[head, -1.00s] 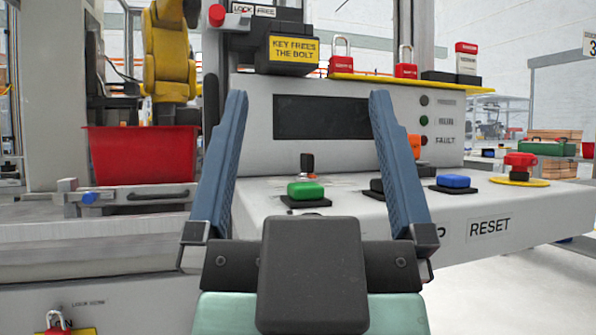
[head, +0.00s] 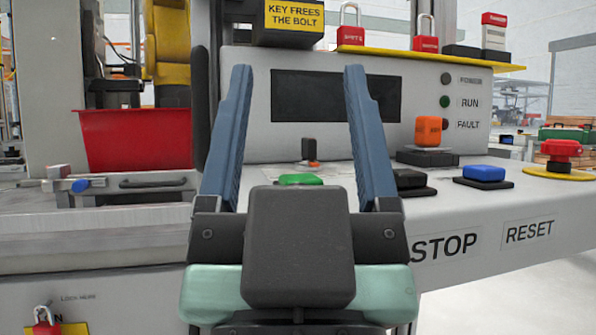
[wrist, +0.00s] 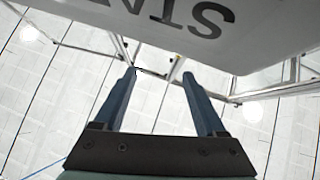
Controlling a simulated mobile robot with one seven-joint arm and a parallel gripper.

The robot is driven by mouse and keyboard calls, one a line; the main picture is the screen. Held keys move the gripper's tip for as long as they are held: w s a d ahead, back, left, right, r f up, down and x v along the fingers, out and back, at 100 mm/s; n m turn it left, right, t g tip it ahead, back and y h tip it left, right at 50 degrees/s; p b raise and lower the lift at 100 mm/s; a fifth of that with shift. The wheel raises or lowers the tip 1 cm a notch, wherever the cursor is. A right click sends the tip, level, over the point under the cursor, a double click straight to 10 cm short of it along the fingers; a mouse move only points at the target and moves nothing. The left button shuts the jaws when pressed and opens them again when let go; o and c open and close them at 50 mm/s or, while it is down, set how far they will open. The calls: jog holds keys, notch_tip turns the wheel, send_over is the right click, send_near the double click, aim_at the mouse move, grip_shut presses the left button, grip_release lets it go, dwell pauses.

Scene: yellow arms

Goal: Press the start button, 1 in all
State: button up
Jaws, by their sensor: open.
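The green button (head: 301,179) sits on the sloping console shelf. In the head view it shows between my gripper's fingers, with its lower part hidden behind the gripper body. My gripper (head: 297,70) is open and empty, both blue fingers raised in front of the console. I cannot tell the gap between gripper and button. The wrist view shows the open fingers (wrist: 160,74) below the console's front face, where an upside-down, cut-off label (wrist: 180,12) reads like START. The button is not in the wrist view.
Black (head: 409,181) and blue (head: 484,173) buttons stand right of the green one, with a red mushroom button (head: 561,153) farther right. A small dark switch (head: 309,150) and an orange block (head: 429,130) stand behind. A red bin (head: 135,140) is at left.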

grip_shut()
dwell(1.4)
